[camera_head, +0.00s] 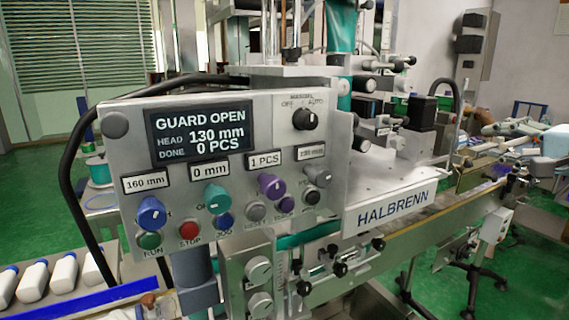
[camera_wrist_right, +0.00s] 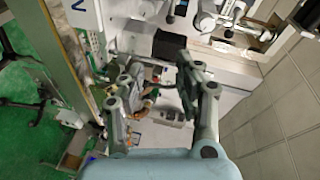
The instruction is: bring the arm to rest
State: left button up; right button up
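My right gripper (camera_head: 496,129) is at the far right of the head view, beyond the machine's white deck, with its pale blue wrist body at the picture's edge. In the right wrist view the right gripper (camera_wrist_right: 150,78) has its two grey fingers spread wide apart. Nothing is held between them; machine parts show behind the gap. My left gripper is not seen in either view.
The sleeve machine's control panel (camera_head: 225,170) fills the middle, its screen (camera_head: 201,133) reading GUARD OPEN. The HALBRENN deck (camera_head: 395,185) and conveyor rail (camera_head: 400,240) lie right of it. Green floor is open behind.

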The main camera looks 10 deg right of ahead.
jog(key=s+d+f+m+g+h+b, duration=0.15)
jog(key=s+f+b, duration=0.3)
jog(key=f, duration=1.35)
jog(key=s+a+f+g+h+b, duration=0.15)
jog(key=s+f+b, duration=0.35)
jog(key=f, duration=1.2)
jog(key=s+d+f+m+g+h+b, duration=0.15)
jog(key=s+f+g+b, duration=0.35)
jog(key=f, duration=1.3)
jog(key=s+a+f+n+g+b, duration=0.1)
jog(key=s+a+f+n, duration=0.25)
jog(key=s+f, duration=0.6)
jog(key=s+a+f+n+g+b, duration=0.2)
jog(key=s+a+f, duration=0.2)
jog(key=s+f, duration=0.6)
jog(key=s+a+f+n+g, duration=0.1)
jog(key=s+a+f+n, duration=0.2)
jog(key=s, duration=0.3)
jog(key=s+a+f+n+g+b, duration=0.1)
jog(key=s+a+f+n, duration=0.2)
jog(key=s, duration=0.4)
jog(key=s+a+f+n+g, duration=0.2)
jog(key=s+f+n, duration=0.3)
jog(key=s, duration=0.1)
jog(key=shift+s+a+y, duration=0.35)
jog(key=shift+a, duration=0.05)
